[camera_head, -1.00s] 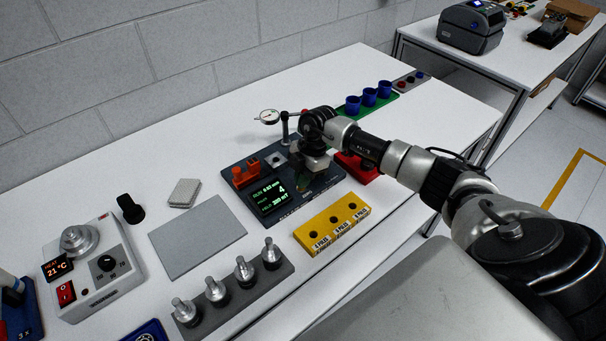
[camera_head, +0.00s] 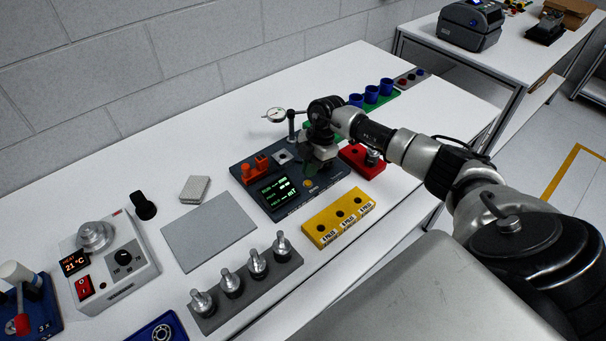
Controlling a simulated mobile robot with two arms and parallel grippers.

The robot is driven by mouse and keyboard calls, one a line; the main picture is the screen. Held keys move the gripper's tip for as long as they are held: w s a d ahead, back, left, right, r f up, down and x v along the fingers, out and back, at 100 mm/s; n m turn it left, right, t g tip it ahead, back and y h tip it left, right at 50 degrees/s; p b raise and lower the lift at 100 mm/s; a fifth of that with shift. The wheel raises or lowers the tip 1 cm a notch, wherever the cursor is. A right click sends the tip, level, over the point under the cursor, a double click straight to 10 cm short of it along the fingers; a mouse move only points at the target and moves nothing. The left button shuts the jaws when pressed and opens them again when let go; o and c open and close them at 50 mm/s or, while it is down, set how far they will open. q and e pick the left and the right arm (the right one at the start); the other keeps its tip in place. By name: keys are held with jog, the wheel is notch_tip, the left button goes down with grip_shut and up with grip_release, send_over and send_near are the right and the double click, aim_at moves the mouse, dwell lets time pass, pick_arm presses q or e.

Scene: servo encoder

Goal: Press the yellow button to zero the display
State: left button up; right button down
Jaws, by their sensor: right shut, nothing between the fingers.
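The yellow button (camera_head: 308,184) is a small round cap on the dark test station (camera_head: 330,189), just right of the display. The display (camera_head: 279,192) is lit with green text, too blurred to read surely. My right gripper (camera_head: 316,166) points down over the back of the station, behind the button in the picture. It is shut and holds nothing. It looks apart from the button, though its exact height and its fingertips are hard to make out. My left gripper is out of view.
A dial gauge (camera_head: 275,115) on a post stands behind the station. An orange part (camera_head: 256,168) sits at its left. A yellow block (camera_head: 339,218) lies in front, a red block (camera_head: 362,162) to the right. A grey plate (camera_head: 209,231) and a rack of metal parts (camera_head: 245,291) lie left.

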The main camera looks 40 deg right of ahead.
notch_tip(320, 180, up, 2)
jog(key=shift+s+a+r+b, duration=0.1)
jog(key=shift+a+r+b, duration=0.05)
jog(key=shift+b, duration=0.65)
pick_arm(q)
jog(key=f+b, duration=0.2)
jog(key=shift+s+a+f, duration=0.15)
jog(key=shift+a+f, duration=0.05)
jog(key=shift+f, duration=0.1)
pick_arm(e)
jog(key=v, duration=0.8)
jog(key=shift+d, duration=0.35)
jog(key=shift+r, duration=0.25)
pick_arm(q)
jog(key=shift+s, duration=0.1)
pick_arm(e)
jog(key=shift+f, duration=0.15)
